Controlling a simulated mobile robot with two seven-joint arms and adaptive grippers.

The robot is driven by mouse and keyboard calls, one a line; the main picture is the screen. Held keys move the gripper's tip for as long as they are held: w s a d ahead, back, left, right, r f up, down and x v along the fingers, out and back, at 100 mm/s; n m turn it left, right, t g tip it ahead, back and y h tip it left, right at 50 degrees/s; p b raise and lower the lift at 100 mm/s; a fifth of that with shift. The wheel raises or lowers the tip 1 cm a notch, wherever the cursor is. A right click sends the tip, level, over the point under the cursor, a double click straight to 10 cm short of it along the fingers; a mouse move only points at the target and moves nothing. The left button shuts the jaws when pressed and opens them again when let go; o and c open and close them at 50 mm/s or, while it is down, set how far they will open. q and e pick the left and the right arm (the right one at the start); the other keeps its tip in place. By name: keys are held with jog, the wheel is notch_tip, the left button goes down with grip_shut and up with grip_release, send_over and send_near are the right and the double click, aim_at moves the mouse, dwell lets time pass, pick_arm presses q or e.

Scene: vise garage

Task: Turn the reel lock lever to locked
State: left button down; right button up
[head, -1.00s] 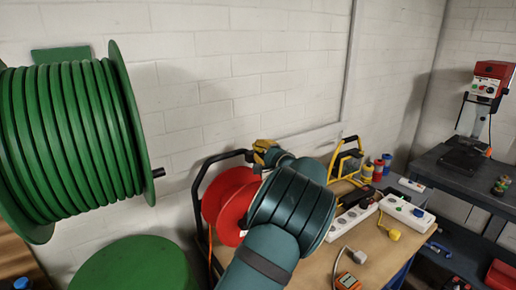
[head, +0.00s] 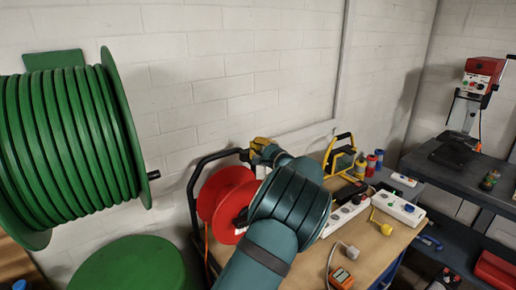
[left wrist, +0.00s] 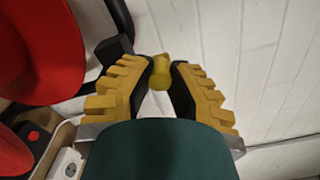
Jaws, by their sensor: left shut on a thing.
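The red cable reel (head: 224,195) stands on the wooden bench in a black tube frame, partly hidden by my left arm. My left gripper (head: 262,147), with yellow fingers, is at the upper right end of that frame. In the left wrist view, my left gripper (left wrist: 163,78) is shut on a small yellow lever (left wrist: 160,70), whose rounded end shows between the fingertips. Next to it is a black frame part (left wrist: 113,48). The red reel (left wrist: 40,50) fills the left of that view. I cannot read any lock marking. My right gripper is out of view.
A large green hose reel (head: 70,150) is on the left. On the bench (head: 362,250) are white power strips (head: 398,208), a yellow-framed lamp (head: 340,158) and an orange meter (head: 341,277). A red drill press (head: 481,75) stands right. A white wall is behind.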

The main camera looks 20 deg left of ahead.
pick_arm(q)
jog(key=c, duration=0.8)
grip_release()
jog(key=shift+c, duration=0.2)
jog(key=v, duration=1.2)
